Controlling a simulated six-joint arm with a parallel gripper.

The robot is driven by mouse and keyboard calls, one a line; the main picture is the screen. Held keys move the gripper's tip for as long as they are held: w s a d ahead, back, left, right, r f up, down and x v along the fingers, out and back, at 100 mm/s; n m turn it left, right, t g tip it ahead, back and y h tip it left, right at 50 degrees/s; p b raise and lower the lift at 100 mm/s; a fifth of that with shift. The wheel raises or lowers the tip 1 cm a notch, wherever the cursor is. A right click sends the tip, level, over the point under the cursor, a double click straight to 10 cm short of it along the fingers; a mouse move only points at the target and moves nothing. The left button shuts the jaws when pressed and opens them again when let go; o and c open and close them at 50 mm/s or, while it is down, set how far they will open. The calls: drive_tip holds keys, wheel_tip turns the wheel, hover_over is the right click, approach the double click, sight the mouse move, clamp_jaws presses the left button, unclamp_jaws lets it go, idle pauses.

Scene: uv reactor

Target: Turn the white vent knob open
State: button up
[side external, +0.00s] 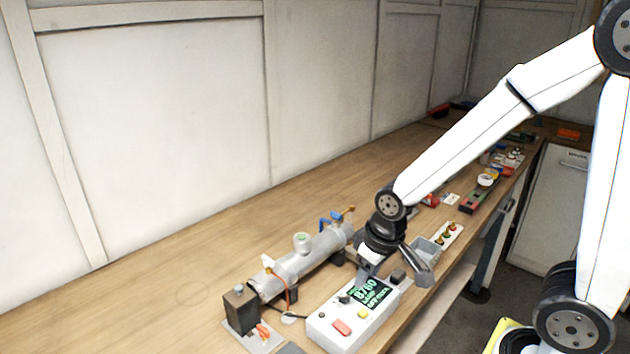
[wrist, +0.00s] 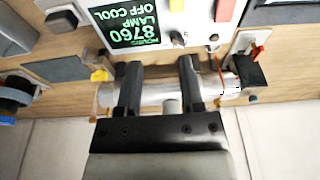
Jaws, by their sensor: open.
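The reactor is a silver horizontal tube (side external: 310,256) on the bench, also crossing the wrist view (wrist: 155,88). A small white knob-like piece (side external: 268,262) stands on its left end beside an orange wire. A pale round cap with a green top (side external: 302,241) stands on the middle of the tube. I cannot tell for certain which is the vent knob. My gripper (side external: 366,266) is at the tube's right end, beside the control box. In the wrist view my gripper (wrist: 157,68) is open, its fingers apart over the tube, with a grey stub (wrist: 170,105) showing between them. Nothing is visibly held.
The white control box (side external: 350,318) with a green display, red and yellow buttons stands in front of the tube. A dark box (side external: 239,308) is at the tube's left end. A blue-handled valve (side external: 330,221) is at its right end. Bare bench lies behind.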

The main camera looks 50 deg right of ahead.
drive_tip(key=w+a+r+g, duration=0.1)
drive_tip(key=w+a+r, duration=0.1)
drive_tip(key=w, duration=0.3)
drive_tip(key=w+a+r, duration=0.2)
drive_tip(key=w+a, duration=0.1)
drive_tip(key=w, duration=0.2)
wheel_tip(320, 180, up, 4)
drive_tip(key=r+g, duration=0.1)
hover_over(267, 258)
drive_tip(key=shift+f, duration=0.25)
drive_tip(key=shift+f, duration=0.15)
drive_tip(key=shift+f, duration=3.75)
clamp_jaws()
